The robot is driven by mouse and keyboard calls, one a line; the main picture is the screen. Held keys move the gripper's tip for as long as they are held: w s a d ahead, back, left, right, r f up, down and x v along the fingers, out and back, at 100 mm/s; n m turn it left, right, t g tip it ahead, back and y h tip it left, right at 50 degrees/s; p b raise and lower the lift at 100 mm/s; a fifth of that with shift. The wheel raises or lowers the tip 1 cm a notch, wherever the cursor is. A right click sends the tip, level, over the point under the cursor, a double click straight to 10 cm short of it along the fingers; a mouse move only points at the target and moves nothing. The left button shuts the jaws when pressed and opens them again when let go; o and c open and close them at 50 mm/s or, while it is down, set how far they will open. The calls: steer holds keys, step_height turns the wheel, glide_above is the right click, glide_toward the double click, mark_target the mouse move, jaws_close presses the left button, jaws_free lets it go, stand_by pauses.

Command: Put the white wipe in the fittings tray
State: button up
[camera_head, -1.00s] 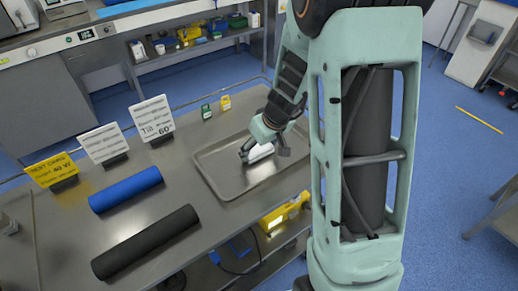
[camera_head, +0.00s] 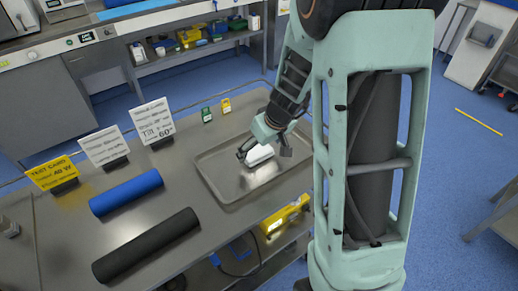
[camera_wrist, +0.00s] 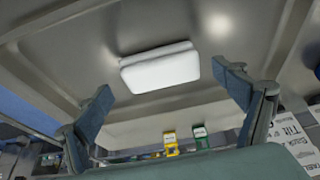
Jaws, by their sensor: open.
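The white wipe (camera_head: 258,155) is a small folded white pad lying on the floor of the fittings tray (camera_head: 228,181), a shallow grey metal tray on the table. The wipe also shows whole in the wrist view (camera_wrist: 162,68), inside the tray (camera_wrist: 75,45). My gripper (camera_head: 264,154) is over the tray, with its fingers on either side of the wipe in the head view. In the wrist view my gripper (camera_wrist: 168,88) is open, with wide gaps between each finger and the wipe. Nothing is between the fingertips.
A blue roll (camera_head: 126,191) and a black roll (camera_head: 147,245) lie left of the tray. Three sign cards, one a yellow card (camera_head: 52,172), stand behind them. Small green (camera_head: 206,114) and yellow (camera_head: 226,105) items stand behind the tray. A thin rail edges the table.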

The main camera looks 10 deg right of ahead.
steer(key=p+v, duration=0.1)
steer(key=v, duration=0.9)
steer(key=shift+s+r+p, duration=0.2)
steer(key=shift+r+p, duration=0.05)
steer(key=shift+p, duration=0.15)
